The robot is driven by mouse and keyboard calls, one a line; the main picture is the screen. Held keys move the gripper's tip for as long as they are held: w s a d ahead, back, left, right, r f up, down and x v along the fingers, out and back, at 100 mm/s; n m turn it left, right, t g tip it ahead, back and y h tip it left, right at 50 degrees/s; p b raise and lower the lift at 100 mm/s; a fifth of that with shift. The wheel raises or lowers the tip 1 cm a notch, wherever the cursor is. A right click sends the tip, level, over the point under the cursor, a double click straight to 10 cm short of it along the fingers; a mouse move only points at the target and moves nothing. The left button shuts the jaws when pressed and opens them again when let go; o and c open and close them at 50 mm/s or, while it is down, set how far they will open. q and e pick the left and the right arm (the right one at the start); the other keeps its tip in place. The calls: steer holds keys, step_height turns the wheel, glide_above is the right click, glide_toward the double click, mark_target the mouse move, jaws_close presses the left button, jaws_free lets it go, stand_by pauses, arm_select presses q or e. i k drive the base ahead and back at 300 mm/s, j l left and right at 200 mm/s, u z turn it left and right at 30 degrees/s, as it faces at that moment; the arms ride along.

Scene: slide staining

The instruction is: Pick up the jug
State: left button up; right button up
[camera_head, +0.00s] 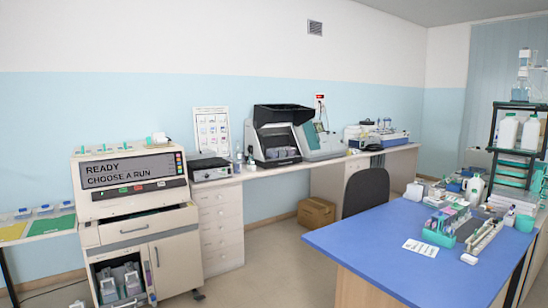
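Several things here could be the jug, and I cannot tell which one is meant. A white bottle (474,190) stands upright on the blue desk below the rack. Grey-white containers (108,289) sit in the open lower compartment of the staining machine at the left. Neither of my grippers is in view.
The blue desk (375,246) has clear room at its front and left. A teal rack (440,236) and slide trays crowd its right side. A dark chair (366,192) stands behind it. The staining machine (134,220) is at the left, with open floor between.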

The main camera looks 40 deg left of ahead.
mark_target(237, 169)
steer(key=i+j+u, duration=0.4)
steer(key=i+u, duration=0.4)
steer(key=i, duration=0.15)
steer(key=i+u, duration=0.85)
steer(key=i, duration=0.3)
steer(key=i+l+u, duration=0.15)
steer(key=i+u, duration=0.3)
steer(key=i, duration=0.3)
steer(key=i+z, duration=0.35)
steer(key=i, duration=0.25)
steer(key=i+j+z, duration=0.2)
steer(key=i+z, duration=0.15)
steer(key=i, duration=0.25)
